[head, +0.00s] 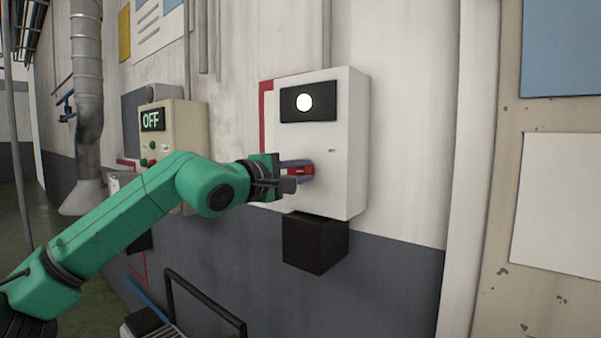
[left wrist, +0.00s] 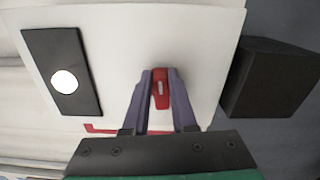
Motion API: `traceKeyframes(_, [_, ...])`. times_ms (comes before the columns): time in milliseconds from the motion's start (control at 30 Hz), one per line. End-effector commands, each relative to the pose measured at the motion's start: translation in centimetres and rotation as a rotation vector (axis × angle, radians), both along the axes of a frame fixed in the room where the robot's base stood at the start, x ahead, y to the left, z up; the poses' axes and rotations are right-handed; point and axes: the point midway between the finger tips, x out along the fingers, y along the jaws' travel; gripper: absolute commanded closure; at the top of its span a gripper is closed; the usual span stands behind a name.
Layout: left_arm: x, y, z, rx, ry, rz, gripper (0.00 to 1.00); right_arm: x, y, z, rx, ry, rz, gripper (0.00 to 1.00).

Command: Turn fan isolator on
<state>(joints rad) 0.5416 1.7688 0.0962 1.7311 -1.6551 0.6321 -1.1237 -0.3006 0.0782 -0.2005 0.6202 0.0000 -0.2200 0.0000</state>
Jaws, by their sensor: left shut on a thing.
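The fan isolator is a white box (head: 345,135) on the wall, with a black panel and a lit white round lamp (head: 304,102) near its top. Its red handle (head: 301,170) is on the front face below the lamp. My left gripper (head: 298,172) reaches in from the left and is shut on the red handle. In the left wrist view the two purple fingers (left wrist: 161,92) lie on either side of the red handle (left wrist: 161,86), which bears a small white mark. The fingers partly cover the handle in the head view. My right gripper is not in view.
A beige control box (head: 190,135) with a lit OFF display stands to the left, behind my arm. A black box (head: 315,243) sits just under the isolator. A dark rail frame (head: 205,300) is below. The wall right of the isolator is clear.

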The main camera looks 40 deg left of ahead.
Motion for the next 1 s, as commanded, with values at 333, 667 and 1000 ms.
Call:
traceKeyframes(333, [0.01, -0.06, -0.32, 0.118, 0.003, -0.001, 1.00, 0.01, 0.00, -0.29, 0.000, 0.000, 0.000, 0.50])
traceKeyframes(667, [0.02, -0.06, -0.37, 0.132, 0.005, -0.001, 1.00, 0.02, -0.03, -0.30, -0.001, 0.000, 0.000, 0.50])
traceKeyframes(1000, [0.02, -0.03, -0.36, 0.131, 0.005, 0.000, 0.45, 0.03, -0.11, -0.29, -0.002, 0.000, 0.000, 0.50])
